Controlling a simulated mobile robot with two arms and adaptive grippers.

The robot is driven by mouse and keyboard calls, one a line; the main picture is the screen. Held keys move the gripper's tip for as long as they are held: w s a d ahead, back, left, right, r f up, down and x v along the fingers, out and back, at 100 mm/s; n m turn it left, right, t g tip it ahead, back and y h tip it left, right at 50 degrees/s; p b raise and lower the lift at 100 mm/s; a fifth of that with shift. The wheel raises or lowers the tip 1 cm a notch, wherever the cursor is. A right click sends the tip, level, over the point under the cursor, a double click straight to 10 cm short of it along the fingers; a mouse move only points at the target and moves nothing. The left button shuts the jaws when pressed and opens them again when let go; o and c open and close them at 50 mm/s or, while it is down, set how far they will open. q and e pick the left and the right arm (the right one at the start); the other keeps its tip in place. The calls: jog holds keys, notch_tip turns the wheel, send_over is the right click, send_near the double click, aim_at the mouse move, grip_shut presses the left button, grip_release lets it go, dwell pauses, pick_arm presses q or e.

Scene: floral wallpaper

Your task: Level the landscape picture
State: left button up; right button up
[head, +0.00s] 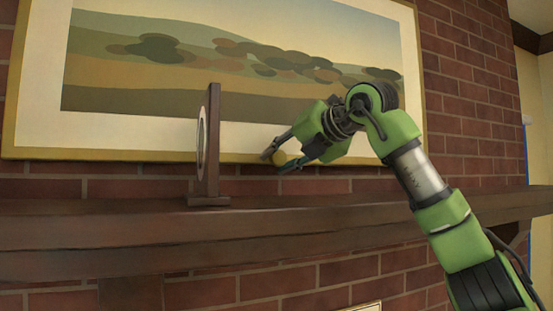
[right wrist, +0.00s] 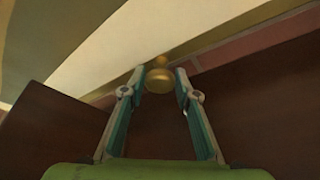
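The landscape picture (head: 130,141) hangs on the brick wall in a gold frame with a pale mat. Its lower edge is not parallel to the mantel and sits nearer to it toward the right, so it looks tilted. A small gold knob (right wrist: 158,79) shows at the frame's lower edge. My right gripper (head: 275,162) is at this knob, with one finger on each side of it. In the right wrist view its fingertips (right wrist: 160,70) stand apart, close to the knob; I see no clear contact. My left gripper is not in view.
A dark wooden mantel (head: 330,220) runs below the picture. A thin upright stand (head: 211,150) with a round face stands on it, left of my right gripper and partly in front of the picture. The mantel right of the stand is clear.

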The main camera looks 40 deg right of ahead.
jog(key=shift+o, duration=0.5)
jog(key=shift+s, duration=0.15)
jog(key=v, duration=1.1)
jog(key=shift+s, duration=0.35)
jog(key=shift+d+r, duration=0.1)
jog(key=shift+r, duration=0.05)
